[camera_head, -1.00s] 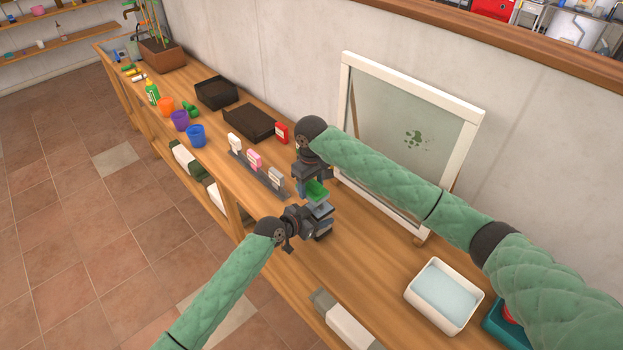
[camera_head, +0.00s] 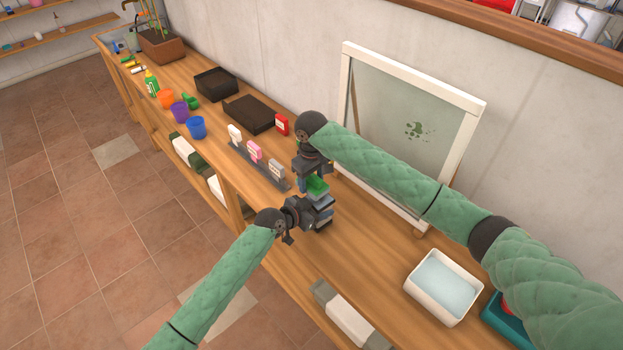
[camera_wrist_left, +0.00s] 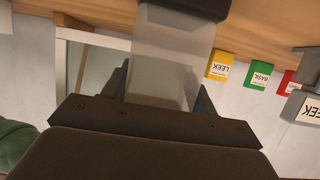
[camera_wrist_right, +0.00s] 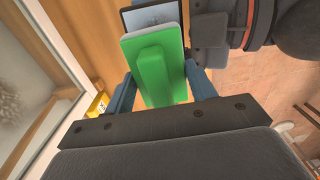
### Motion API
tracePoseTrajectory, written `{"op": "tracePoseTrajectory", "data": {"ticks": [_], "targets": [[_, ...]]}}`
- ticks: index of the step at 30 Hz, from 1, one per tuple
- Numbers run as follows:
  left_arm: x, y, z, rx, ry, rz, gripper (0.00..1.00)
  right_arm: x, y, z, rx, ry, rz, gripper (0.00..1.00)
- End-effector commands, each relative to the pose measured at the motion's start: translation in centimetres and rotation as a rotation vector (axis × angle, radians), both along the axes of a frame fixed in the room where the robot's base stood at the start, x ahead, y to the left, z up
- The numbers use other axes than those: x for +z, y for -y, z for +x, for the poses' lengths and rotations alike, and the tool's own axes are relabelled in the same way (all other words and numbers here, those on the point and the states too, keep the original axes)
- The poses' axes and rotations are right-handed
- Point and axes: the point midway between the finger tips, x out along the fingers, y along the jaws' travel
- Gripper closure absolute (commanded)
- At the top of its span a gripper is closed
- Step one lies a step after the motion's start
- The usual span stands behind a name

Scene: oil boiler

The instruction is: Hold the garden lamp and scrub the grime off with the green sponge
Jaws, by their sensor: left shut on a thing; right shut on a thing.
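My right gripper (camera_wrist_right: 160,95) is shut on the green sponge (camera_wrist_right: 160,65), which also shows in the head view (camera_head: 317,186). My left gripper (camera_wrist_left: 165,105) is shut on the garden lamp (camera_wrist_left: 168,50), a pale translucent body with a dark end. The lamp's dark-framed top (camera_wrist_right: 150,14) shows just past the sponge in the right wrist view. In the head view the sponge is right at the lamp, above the worktop; whether they touch, I cannot tell. I see no clear grime on the visible part of the lamp.
A wooden worktop (camera_head: 360,260) runs along the wall. A white-framed glass pane (camera_head: 415,130) stands behind my right arm. A white water basin (camera_head: 443,287) sits at front right. Seed packets in a rack (camera_head: 255,152), black trays (camera_head: 250,114) and coloured cups (camera_head: 197,128) are left.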

Motion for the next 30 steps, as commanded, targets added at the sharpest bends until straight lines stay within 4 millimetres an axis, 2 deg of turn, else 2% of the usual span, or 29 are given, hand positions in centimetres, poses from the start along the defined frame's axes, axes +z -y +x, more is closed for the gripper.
{"op": "tracePoseTrajectory", "data": {"ticks": [30], "targets": [[0.1, 0.0, 0.0, 0.0, 0.001, -0.001, 0.75, -1.6, 0.0, 0.0, 0.0, 0.0, 0.0, 0.73]]}}
